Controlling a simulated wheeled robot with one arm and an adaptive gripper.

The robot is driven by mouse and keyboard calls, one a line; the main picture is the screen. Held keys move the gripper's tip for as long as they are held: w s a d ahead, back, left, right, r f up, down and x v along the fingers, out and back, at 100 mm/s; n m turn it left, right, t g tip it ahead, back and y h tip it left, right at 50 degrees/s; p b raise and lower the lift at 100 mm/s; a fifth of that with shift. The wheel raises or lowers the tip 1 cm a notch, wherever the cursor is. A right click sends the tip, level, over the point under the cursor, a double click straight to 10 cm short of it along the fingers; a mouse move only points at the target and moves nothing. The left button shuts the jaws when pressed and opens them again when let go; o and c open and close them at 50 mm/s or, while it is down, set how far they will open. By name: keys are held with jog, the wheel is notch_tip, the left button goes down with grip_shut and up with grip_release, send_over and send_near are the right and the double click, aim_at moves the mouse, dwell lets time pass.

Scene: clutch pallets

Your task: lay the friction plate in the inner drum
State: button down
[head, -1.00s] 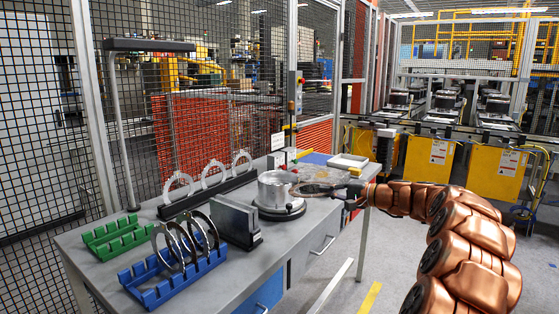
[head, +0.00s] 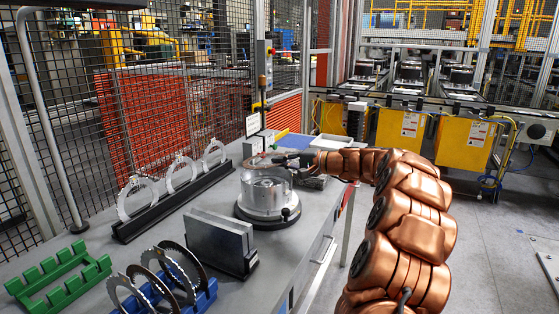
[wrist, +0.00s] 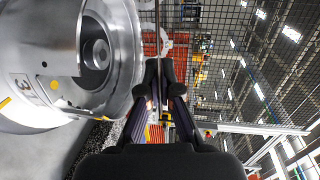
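The inner drum (head: 265,196) is a silver open-topped cylinder on a round black-rimmed base on the bench. In the wrist view its wall and open mouth (wrist: 97,55) fill the left side. My gripper (head: 284,160) is just above the drum's far rim. In the wrist view my gripper (wrist: 158,68) is shut on a thin plate (wrist: 158,28), seen edge-on, beside the drum's mouth and apart from it. In the head view the friction plate (head: 258,160) shows as a thin brownish sliver beyond the drum, partly hidden by the gripper.
A grey upright block holder (head: 218,240) stands in front of the drum. A black rack (head: 155,215) holds three pale rings. The green rack (head: 62,280) is empty. A white tray (head: 330,143) lies behind.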

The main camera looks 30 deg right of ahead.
aim_at(281, 186)
jog(key=shift+s+f+b, duration=0.1)
jog(key=shift+f+b, duration=2.2)
jog(key=shift+f, duration=1.4)
jog(key=c, duration=1.2)
grip_release()
jog(key=shift+f+b, duration=0.35)
jog(key=v, duration=0.6)
jog(key=shift+d+r, duration=0.1)
jog(key=shift+r, duration=0.05)
notch_tip(281, 186, up, 9)
jog(key=s+p, duration=0.1)
jog(key=p, duration=0.3)
jog(key=shift+s+d+p, duration=0.35)
jog(key=shift+d+p, duration=0.05)
jog(key=shift+r, duration=0.1)
